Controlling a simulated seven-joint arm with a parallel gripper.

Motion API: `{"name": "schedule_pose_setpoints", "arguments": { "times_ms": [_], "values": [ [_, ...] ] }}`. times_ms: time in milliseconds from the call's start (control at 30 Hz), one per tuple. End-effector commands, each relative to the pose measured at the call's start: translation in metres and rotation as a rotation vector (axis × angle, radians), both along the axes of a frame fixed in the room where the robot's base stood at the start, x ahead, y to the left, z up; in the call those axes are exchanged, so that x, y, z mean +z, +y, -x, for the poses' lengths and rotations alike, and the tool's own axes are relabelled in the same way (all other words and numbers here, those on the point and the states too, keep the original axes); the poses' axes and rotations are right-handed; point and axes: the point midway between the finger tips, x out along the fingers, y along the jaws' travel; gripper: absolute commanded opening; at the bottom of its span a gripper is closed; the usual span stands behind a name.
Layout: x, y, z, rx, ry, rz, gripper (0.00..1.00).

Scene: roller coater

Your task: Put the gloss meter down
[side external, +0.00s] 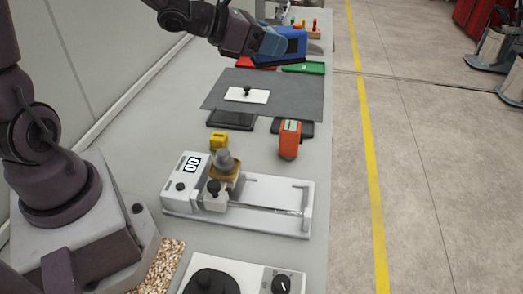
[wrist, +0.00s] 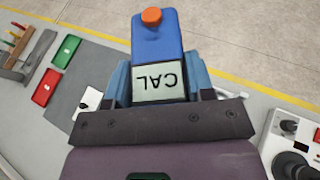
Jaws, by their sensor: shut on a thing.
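The gloss meter is a blue block (side external: 294,41) with a darker underside. In the wrist view the gloss meter (wrist: 157,45) shows an orange button and a pale display reading "CAL", upside down in the picture. My gripper (side external: 272,42) is shut on it, one blue-grey finger on each side; the fingers also show in the wrist view (wrist: 160,88). In the side view the meter is at the far end of the bench, overlapping the red and green blocks in the picture. I cannot tell how high its underside is.
A grey mat (side external: 218,97) bears a white plate (side external: 236,95) with a black knob. A red block (side external: 245,62) and a green block (side external: 305,68) lie beyond it, near a wooden rack (side external: 315,34). An orange device (side external: 289,142) and the white coater (side external: 265,218) stand nearer.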

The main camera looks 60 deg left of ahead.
Motion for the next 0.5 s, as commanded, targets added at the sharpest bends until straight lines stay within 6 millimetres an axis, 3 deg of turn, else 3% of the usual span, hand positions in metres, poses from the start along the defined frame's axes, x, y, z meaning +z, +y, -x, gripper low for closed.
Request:
{"name": "schedule_pose_setpoints", "arguments": {
  "times_ms": [167,267,500],
  "values": [
    [-0.016,0.013,-0.001,0.031,0.007,0.008,0.15],
    [-0.042,0.044,-0.002,0.111,0.011,0.009,0.15],
    [-0.121,0.147,0.012,0.363,0.011,0.003,0.15]
  ]
}}
